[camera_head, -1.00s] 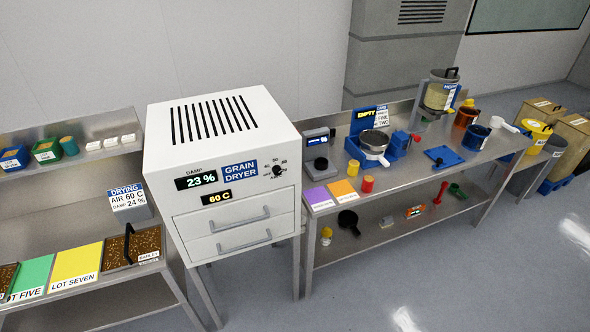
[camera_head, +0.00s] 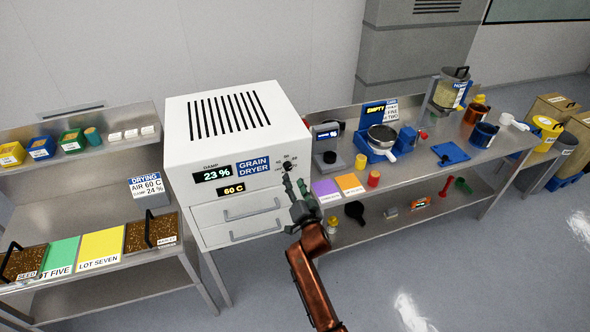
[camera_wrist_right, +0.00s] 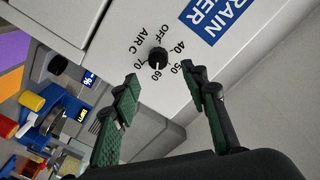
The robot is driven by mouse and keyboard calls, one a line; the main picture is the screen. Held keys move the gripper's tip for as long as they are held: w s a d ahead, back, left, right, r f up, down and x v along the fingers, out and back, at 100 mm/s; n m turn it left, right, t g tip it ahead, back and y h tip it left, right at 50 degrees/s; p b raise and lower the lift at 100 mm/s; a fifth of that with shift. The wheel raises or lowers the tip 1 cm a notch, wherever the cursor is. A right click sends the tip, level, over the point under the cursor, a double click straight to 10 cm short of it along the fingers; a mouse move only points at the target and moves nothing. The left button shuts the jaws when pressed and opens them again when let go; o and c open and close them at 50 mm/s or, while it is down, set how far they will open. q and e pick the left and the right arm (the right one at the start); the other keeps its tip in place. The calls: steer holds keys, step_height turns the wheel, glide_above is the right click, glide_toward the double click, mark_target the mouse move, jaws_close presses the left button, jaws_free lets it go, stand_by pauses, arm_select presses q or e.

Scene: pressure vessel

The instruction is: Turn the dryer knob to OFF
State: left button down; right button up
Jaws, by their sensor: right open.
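The grain dryer (camera_head: 215,165) is a white box with two drawers; its displays read 23 % damp and 60 C. Its black knob shows in the right wrist view (camera_wrist_right: 157,58), with OFF, 40, 50, 60 and 70 printed around it. The knob's light mark appears to face the 60. My right gripper (camera_head: 294,181) is in front of the dryer's right side, by the knob. In the wrist view its green-padded fingers (camera_wrist_right: 160,85) are open, with the knob between and beyond their tips, apparently untouched. My left gripper is not in view.
A steel bench (camera_head: 455,165) with cups, a scale and blue stands is right of the dryer. A shelf rack (camera_head: 80,290) with grain trays and coloured mats is at the left. The floor in front is clear.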

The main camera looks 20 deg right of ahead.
mark_target(289, 168)
steer(key=w, duration=0.7)
steer(key=shift+d+f, duration=0.1)
steer(key=shift+s, duration=0.1)
steer(key=c, duration=1.1)
steer(key=shift+d, duration=0.15)
jaws_close()
